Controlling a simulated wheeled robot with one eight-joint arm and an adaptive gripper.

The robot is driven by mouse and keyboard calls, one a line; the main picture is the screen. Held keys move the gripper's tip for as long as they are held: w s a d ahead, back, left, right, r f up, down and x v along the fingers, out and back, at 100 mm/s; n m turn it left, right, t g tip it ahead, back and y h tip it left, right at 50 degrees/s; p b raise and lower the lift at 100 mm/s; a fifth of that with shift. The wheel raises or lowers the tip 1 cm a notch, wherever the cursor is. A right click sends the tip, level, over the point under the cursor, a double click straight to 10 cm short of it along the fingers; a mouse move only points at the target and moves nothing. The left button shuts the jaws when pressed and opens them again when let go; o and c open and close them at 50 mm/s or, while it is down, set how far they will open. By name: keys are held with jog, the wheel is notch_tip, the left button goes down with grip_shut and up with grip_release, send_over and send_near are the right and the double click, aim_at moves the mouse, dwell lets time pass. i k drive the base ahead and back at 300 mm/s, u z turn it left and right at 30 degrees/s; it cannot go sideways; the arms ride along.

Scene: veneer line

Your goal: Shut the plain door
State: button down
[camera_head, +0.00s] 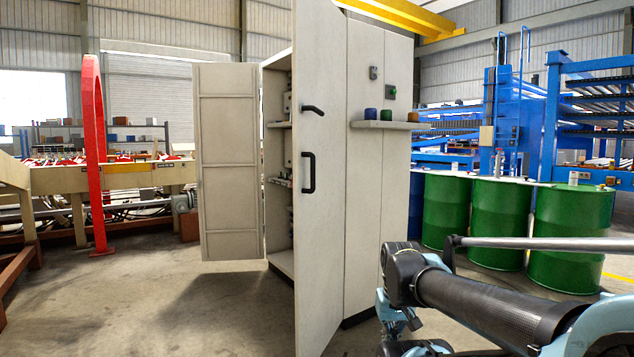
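A tall pale grey cabinet (365,190) stands in the middle with two doors swung open. The near door (322,220) is smooth and plain, standing out toward me, with a black lever (312,109) above a black pull handle (308,172). The far door (229,160) stands open to the left and shows ribbed panels. Shelves inside (279,183) show between the doors. My arm reaches in from the lower right, to the right of the near door and apart from its handles. My gripper (402,322) seems to be at its lower end, partly hidden; its fingers are unclear.
A small ledge (390,125) with several coloured cups juts from the cabinet's right part. Green drums (497,220) stand at the right, before blue machinery. A red arch (96,150) and a conveyor (110,178) are at the left. Floor (180,305) at front left is clear.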

aim_at(319, 28)
jog(key=i, duration=1)
